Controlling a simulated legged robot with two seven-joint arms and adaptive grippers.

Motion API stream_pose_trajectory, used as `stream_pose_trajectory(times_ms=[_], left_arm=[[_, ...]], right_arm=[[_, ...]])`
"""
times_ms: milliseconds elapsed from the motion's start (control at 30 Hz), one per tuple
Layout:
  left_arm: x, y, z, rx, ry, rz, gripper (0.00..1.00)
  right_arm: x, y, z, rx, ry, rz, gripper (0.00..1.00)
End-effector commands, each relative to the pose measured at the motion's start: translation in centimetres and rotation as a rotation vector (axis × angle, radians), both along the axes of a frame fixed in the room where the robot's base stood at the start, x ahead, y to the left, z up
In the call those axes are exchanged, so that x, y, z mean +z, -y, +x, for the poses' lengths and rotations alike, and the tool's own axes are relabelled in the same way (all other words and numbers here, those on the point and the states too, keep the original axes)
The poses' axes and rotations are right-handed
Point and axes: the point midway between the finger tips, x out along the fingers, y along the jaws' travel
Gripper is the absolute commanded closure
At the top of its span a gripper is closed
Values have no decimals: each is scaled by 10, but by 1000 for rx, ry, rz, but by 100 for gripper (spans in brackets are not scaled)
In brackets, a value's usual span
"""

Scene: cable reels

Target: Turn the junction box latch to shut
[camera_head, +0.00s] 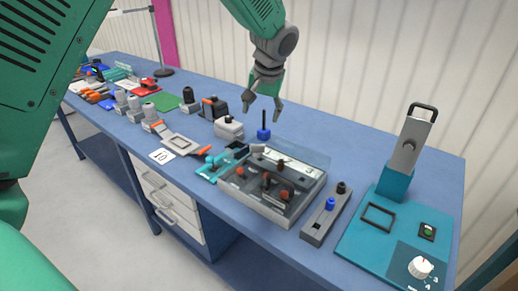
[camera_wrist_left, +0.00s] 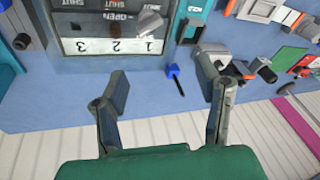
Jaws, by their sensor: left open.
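The junction box (camera_head: 262,211) is a grey box with a clear raised lid and several brown-orange levers inside, at the middle of the bench in the head view. In the left wrist view its edge panel (camera_wrist_left: 92,46) shows at the top, upside down, with numbers 1, 2, 3 and OPEN and SHUT lettering. A light grey latch-like knob (camera_wrist_left: 150,23) sits by the 1; it also shows in the head view (camera_head: 258,148). My left gripper (camera_head: 263,104) is open and empty, above the bench's far edge, behind the box and apart from it. My right gripper is not in view.
A grey block with knobs (camera_head: 326,213) and a teal panel (camera_head: 375,246) with an upright grey device lie right. Several connectors crowd the left. The corrugated wall is behind.

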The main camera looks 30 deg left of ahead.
Motion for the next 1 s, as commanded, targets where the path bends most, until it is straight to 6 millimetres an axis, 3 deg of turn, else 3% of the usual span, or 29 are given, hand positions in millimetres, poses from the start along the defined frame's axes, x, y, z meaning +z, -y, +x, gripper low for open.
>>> stream_pose_trajectory(times_ms=[167, 367, 1000], left_arm=[[1, 7, -26, 193, 149, -94, 42], [-5, 9, -30, 252, 189, -128, 42], [-111, -16, 6, 251, 189, -127, 42]], right_arm=[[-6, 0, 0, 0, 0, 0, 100], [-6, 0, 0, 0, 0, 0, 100], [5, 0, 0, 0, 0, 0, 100]])
